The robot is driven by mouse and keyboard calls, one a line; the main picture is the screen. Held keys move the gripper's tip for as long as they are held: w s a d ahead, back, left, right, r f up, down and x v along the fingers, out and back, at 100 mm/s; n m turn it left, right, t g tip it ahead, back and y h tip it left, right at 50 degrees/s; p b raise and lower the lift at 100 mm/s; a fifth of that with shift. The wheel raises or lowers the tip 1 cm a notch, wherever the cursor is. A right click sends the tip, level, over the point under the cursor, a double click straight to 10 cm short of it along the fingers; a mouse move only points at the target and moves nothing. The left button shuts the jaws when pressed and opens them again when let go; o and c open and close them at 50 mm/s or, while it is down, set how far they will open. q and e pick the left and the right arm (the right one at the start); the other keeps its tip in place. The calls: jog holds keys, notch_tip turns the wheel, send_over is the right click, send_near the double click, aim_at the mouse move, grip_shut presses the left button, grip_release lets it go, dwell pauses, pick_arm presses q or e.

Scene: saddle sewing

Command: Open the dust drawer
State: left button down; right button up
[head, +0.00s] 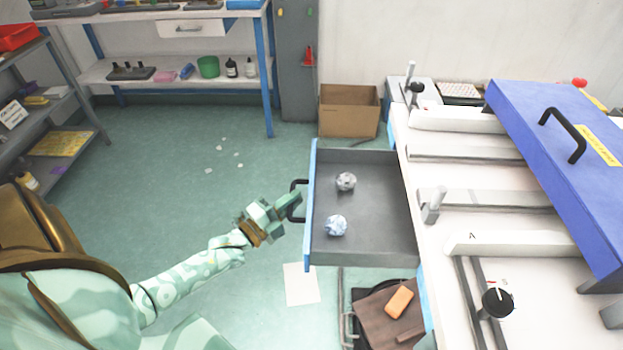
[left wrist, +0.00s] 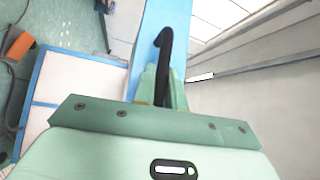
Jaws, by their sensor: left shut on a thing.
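The dust drawer (head: 375,245) stands pulled out from the left side of the white machine table in the head view. It has a grey inside, a blue front and a black handle (head: 296,188). Two crumpled balls lie in it, a grey one (head: 346,181) and a blue-white one (head: 337,225). My left gripper (head: 292,204) is at the handle, shut on it. In the left wrist view, the black handle (left wrist: 166,62) passes between the fingers of my left gripper (left wrist: 163,88), in front of the blue drawer front (left wrist: 150,20). My right gripper is not in view.
A cardboard box (head: 348,112) stands on the floor behind the drawer. Below the drawer's near side is a dark bin with brown pieces and an orange block (head: 399,302). A white sheet (head: 300,284) lies on the floor. The green floor to the left is mostly clear.

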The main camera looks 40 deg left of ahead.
pick_arm(q)
jog(key=shift+s+a+f, duration=0.1)
jog(key=shift+s+a, duration=0.35)
jog(key=shift+a, duration=0.15)
jog(key=c, duration=1.5)
grip_release()
jog(key=shift+o, duration=0.2)
jog(key=shift+s, duration=0.1)
jog(key=p+v, duration=0.1)
jog(key=v, duration=1.5)
jog(key=shift+p, duration=0.35)
jog(key=shift+d+f, duration=0.1)
